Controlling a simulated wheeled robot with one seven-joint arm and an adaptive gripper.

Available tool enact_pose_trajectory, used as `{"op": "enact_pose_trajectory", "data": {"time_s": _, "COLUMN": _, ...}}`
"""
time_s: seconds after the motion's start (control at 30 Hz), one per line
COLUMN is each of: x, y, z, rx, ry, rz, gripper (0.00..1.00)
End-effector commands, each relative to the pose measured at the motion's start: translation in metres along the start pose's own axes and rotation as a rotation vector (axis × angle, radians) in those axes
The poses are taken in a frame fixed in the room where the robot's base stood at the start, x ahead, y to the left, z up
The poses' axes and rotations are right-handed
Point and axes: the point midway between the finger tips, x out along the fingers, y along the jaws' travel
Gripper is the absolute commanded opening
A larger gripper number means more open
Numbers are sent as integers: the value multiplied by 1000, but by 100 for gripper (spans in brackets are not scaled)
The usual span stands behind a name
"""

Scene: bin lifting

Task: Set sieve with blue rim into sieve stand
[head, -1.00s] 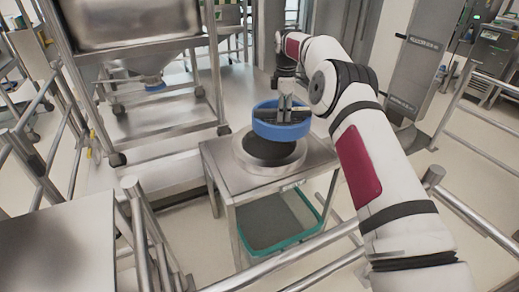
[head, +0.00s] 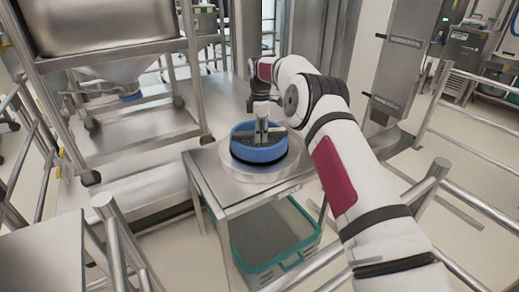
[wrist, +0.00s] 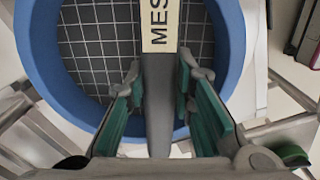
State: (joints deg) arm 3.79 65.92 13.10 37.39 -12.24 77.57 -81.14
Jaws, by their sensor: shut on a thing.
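The sieve with the blue rim (head: 258,154) is at the round metal sieve stand (head: 286,170) on the small steel table. In the head view the rim sits low within the stand's ring; I cannot tell whether it rests fully on it. My gripper (head: 262,132) is above the sieve, shut on its central bar. In the wrist view, the blue rim (wrist: 52,82) encloses a dark mesh with a light grid. My gripper's green-padded fingers (wrist: 165,110) are on both sides of the grey handle bar, which carries a label reading "MES". The stand is mostly hidden there.
The steel table (head: 215,178) has clear surface left of the stand. A teal-rimmed bin (head: 285,262) sits below it. Metal railings (head: 420,195) run in front and to the right. A steel hopper frame (head: 120,75) stands at the left.

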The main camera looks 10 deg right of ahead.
Motion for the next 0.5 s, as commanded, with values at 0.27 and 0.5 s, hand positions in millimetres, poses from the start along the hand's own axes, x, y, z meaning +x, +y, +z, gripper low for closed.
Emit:
{"op": "enact_pose_trajectory", "data": {"time_s": 0.27, "x": 32, "y": 0, "z": 0, "rx": 0, "ry": 0, "rz": 1, "gripper": 0}}
{"op": "enact_pose_trajectory", "data": {"time_s": 0.5, "x": 51, "y": 1, "z": 0, "rx": 0, "ry": 0, "rz": 4, "gripper": 0}}
